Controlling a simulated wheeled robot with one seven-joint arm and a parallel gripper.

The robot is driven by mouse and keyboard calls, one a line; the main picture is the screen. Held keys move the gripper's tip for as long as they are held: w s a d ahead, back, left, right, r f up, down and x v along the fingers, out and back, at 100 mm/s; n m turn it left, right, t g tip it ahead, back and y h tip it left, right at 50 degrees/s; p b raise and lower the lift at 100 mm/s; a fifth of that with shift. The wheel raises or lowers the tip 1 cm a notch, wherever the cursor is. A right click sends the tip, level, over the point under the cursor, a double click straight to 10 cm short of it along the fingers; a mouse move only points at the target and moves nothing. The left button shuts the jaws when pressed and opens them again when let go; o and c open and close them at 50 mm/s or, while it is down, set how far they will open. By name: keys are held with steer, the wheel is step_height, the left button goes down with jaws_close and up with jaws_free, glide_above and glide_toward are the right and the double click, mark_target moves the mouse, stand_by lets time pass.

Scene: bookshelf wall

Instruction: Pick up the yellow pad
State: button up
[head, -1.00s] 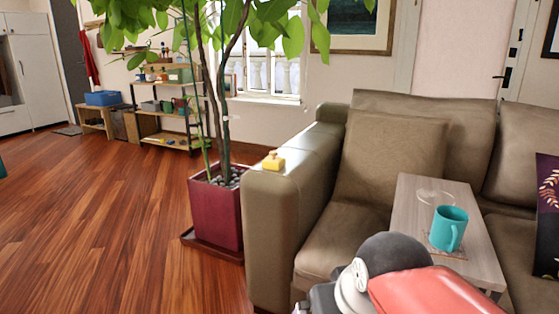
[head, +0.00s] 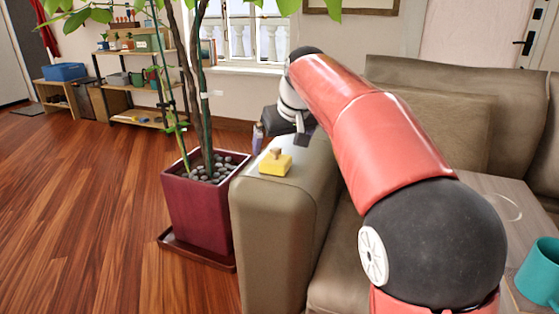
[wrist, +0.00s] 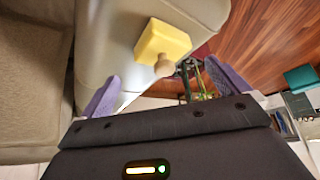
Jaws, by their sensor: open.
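The yellow pad (head: 275,164) is a small yellow block with a wooden knob on top. It rests on the top of the sofa's left armrest (head: 290,190), near the front end. In the wrist view the yellow pad (wrist: 163,41) lies ahead of the fingers, with its knob toward me. My gripper (head: 285,140) is above the armrest, just behind and slightly above the pad in the head view. In the wrist view my gripper (wrist: 160,85) has its purple fingers wide apart, with nothing between them. The fingers do not touch the pad.
A potted plant in a maroon pot (head: 200,208) stands just left of the armrest. A side table (head: 490,200) with a teal mug (head: 541,272) stands at the right. The wooden floor (head: 90,220) at the left is clear. A low shelf (head: 135,80) stands at the back.

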mark_target(278, 150)
steer(key=x, duration=0.6)
steer(key=shift+s+a+b, duration=0.1)
steer(key=shift+a+b, duration=0.05)
steer(key=shift+b, duration=0.15)
steer(key=c, duration=0.8)
step_height(278, 150, up, 20)
steer(key=p, duration=0.7)
